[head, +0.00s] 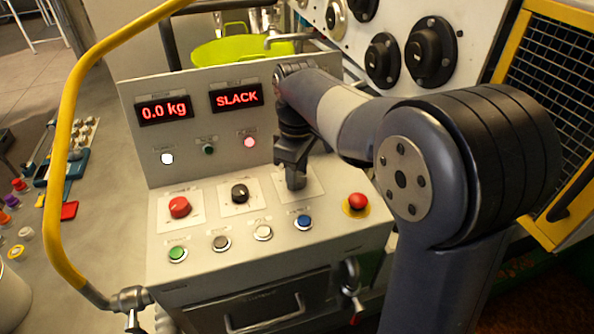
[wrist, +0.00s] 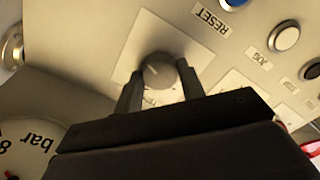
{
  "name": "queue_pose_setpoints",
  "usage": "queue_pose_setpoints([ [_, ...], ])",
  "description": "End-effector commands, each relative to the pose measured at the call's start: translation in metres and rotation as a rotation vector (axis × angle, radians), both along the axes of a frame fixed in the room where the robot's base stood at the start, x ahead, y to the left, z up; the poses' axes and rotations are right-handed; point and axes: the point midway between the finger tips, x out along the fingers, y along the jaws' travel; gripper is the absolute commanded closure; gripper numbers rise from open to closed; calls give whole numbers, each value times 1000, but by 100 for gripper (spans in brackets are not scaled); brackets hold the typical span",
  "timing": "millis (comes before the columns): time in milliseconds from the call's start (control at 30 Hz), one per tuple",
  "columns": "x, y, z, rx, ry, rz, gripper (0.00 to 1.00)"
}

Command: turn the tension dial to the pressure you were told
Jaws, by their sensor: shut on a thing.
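The tension dial (wrist: 157,73) is a round grey knob on a pale square plate, seen in the wrist view. My gripper (wrist: 158,80) has one finger on each side of the knob and is shut on it. A label beside the knob is partly hidden by the fingers. In the head view my gripper (head: 293,170) points down onto the right-hand plate (head: 316,184) of the sloped panel, and it hides the knob there. The red displays read "0.0 kg" (head: 165,109) and "SLACK" (head: 236,97). The knob's setting is too small to read.
A red knob (head: 179,207) and a black knob (head: 240,193) sit left of my gripper. Several buttons, including a blue one (head: 303,222), line the front. A red mushroom button (head: 357,202) is at right. A yellow rail (head: 68,150) bends around the left side.

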Motion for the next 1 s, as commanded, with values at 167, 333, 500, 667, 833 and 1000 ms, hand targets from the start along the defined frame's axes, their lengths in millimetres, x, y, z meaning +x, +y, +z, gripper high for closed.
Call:
queue_pose_setpoints([
  [167, 0, 0, 0, 0, 0, 0, 85],
  [333, 0, 0, 1, 0, 1, -14, 85],
  [500, 0, 0, 1, 0, 1, -72, 85],
  [667, 0, 0, 2, 0, 1, -176, 85],
  [833, 0, 0, 2, 0, 2, -326, 85],
  [1000, 0, 0, 2, 0, 1, -489, 85],
])
